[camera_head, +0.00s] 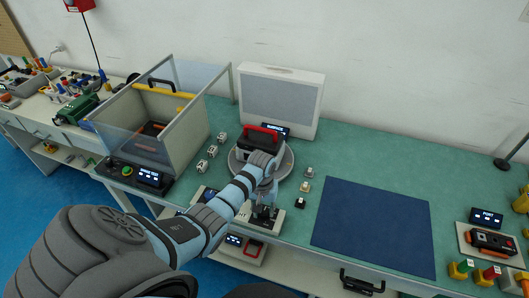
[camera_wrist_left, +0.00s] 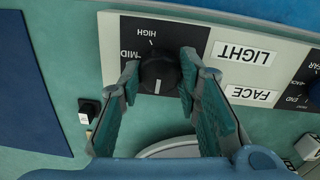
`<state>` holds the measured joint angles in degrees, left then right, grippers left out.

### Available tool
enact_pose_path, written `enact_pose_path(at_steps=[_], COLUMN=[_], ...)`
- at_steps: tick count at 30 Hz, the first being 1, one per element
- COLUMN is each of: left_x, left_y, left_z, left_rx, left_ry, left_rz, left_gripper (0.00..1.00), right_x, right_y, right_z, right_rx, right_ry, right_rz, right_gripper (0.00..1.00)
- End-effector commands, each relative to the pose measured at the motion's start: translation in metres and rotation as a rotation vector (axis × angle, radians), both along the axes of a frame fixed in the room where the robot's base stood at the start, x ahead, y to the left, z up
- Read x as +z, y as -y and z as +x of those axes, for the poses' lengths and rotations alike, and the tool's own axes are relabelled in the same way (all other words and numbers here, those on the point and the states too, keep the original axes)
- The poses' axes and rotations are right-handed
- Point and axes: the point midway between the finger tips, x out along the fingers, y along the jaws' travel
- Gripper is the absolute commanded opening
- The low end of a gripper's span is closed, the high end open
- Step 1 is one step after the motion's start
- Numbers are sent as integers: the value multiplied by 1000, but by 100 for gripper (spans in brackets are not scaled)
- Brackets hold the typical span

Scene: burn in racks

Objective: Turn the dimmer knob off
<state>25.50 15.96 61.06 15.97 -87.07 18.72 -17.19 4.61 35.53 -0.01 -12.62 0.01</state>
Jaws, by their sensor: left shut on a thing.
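The dimmer knob (camera_wrist_left: 158,70) is a round black knob on a black dial plate marked HIGH and MID, beside a LIGHT label, in the left wrist view. A white mark on it points toward the bottom of that view. My left gripper (camera_wrist_left: 159,80) has one finger on each side of the knob and is shut on it. In the head view my left gripper (camera_head: 264,213) is over the pale control panel (camera_head: 277,223) at the table's front edge, and the knob is mostly hidden there. The right gripper is not in view.
A round turntable (camera_head: 286,168) with a red-handled device stands just behind the panel. White blocks (camera_head: 212,152) lie to its left and small switches (camera_head: 305,187) to its right. A dark blue mat (camera_head: 375,225) lies bare on the right. A clear-walled box (camera_head: 160,115) stands left.

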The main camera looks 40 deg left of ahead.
Motion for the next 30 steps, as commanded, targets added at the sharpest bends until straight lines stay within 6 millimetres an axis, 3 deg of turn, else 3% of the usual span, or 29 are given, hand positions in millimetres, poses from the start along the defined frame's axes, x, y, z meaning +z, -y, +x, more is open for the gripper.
enact_pose_path(at_steps=[18, 19, 22, 30], left_x=[3, 3, 2, 1], left_y=[-2, -2, -1, -1], left_z=[3, 3, 3, 1], left_rx=[47, 47, 47, 46], left_ry=[11, 11, 8, 4], left_rz=[4, 4, 3, 2], left_gripper=[3, 34, 50, 51], right_x=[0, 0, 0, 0], right_y=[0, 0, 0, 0], right_z=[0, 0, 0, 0], right_rx=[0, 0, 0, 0], right_ry=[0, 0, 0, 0], right_rz=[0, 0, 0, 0], right_gripper=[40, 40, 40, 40])
